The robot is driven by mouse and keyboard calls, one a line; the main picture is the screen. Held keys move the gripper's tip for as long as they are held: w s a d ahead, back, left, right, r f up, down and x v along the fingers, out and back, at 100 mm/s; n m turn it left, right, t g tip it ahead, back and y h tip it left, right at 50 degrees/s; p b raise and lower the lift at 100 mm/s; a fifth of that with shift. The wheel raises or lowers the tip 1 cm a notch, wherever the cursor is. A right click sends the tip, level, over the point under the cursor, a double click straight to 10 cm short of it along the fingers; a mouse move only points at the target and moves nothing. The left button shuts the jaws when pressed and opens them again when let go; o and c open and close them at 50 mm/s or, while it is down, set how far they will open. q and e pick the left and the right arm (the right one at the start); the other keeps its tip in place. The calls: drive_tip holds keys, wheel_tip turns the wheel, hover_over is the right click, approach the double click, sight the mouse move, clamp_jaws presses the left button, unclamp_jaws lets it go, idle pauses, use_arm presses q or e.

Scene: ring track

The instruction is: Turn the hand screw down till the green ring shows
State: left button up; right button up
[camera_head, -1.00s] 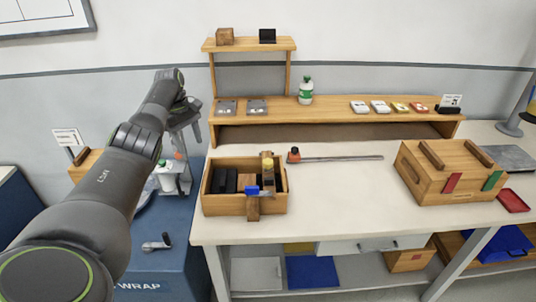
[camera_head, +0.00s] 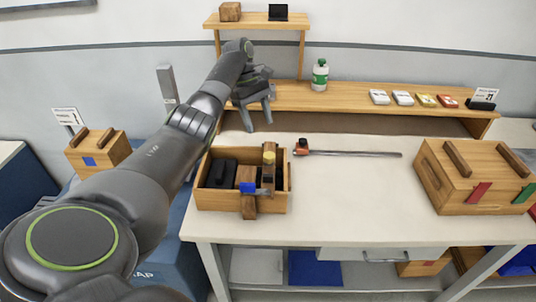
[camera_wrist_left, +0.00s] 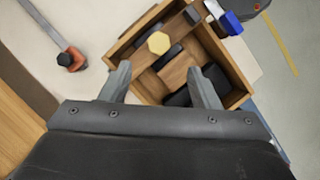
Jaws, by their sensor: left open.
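A wooden crate (camera_head: 285,200) stands at the left of the bench, with dark blocks inside. A wooden piece with a yellow hexagonal knob (camera_head: 269,157) on top rises at the crate's right side; I take the knob for the hand screw. The knob also shows in the left wrist view (camera_wrist_left: 158,43). I see no green ring on it. My left gripper (camera_head: 257,122) is open and empty, behind and above the crate. In the left wrist view its fingertips (camera_wrist_left: 159,73) are spread apart, with the knob beyond them. My right gripper is not in view.
A blue-handled part (camera_head: 247,188) sits at the crate's front. A long bar clamp with an orange end (camera_head: 302,147) lies to the right. A shelf with a green-labelled bottle (camera_head: 320,75) runs behind.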

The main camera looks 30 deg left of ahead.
use_arm(q)
hover_over(269, 155)
drive_tip(key=a, duration=0.2)
drive_tip(key=f, duration=0.5)
drive_tip(key=shift+w+a+f+b, duration=0.15)
drive_tip(key=shift+w+f+b, duration=0.05)
drive_tip(key=shift+w+b, duration=0.15)
drive_tip(key=x, duration=0.3)
drive_tip(key=shift+f+p, duration=0.25)
drive_tip(key=shift+p, duration=0.1)
drive_tip(key=shift+d+f, duration=0.3)
drive_tip(key=shift+f, duration=0.25)
drive_tip(key=c, duration=1)
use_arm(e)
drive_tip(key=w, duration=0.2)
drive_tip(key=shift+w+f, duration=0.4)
